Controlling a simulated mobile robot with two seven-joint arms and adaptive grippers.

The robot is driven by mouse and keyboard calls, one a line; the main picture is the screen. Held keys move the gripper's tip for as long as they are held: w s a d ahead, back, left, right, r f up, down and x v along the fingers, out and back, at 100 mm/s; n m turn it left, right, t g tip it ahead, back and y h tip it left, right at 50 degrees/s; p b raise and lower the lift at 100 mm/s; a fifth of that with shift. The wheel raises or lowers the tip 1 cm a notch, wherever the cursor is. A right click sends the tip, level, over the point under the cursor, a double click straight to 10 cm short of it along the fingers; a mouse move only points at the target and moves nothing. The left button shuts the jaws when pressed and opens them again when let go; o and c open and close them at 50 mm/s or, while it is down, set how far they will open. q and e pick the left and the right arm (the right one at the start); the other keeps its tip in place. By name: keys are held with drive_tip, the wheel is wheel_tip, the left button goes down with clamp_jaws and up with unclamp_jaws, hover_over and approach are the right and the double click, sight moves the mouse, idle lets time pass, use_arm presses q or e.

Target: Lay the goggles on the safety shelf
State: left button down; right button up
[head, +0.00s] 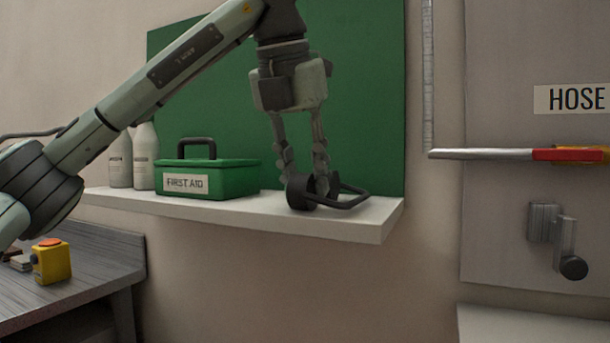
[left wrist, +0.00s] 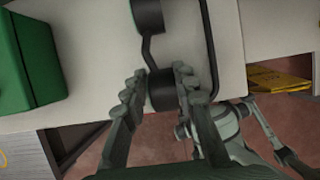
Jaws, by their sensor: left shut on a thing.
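The dark goggles (head: 350,200) are at the right end of the white safety shelf (head: 386,218). They have round cups and a looped band. My left gripper (head: 305,178) points down from above and is shut on one round cup. In the left wrist view, that cup of the goggles (left wrist: 161,90) sits between the fingertips (left wrist: 160,84), with the bridge and second cup beyond. The goggles are at the shelf surface or just above it; I cannot tell whether they touch.
A green first aid box (head: 212,178) and two white bottles (head: 145,155) stand left on the shelf. A green panel (head: 365,90) is behind. A yellow box with an orange button (head: 52,262) is on the lower-left bench. A red-handled bar (head: 570,155) is at right.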

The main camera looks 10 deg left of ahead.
use_arm(q)
drive_tip(key=c, duration=1.2)
unclamp_jaws()
drive_tip(key=v, duration=1.2)
drive_tip(key=shift+w+r, duration=0.1)
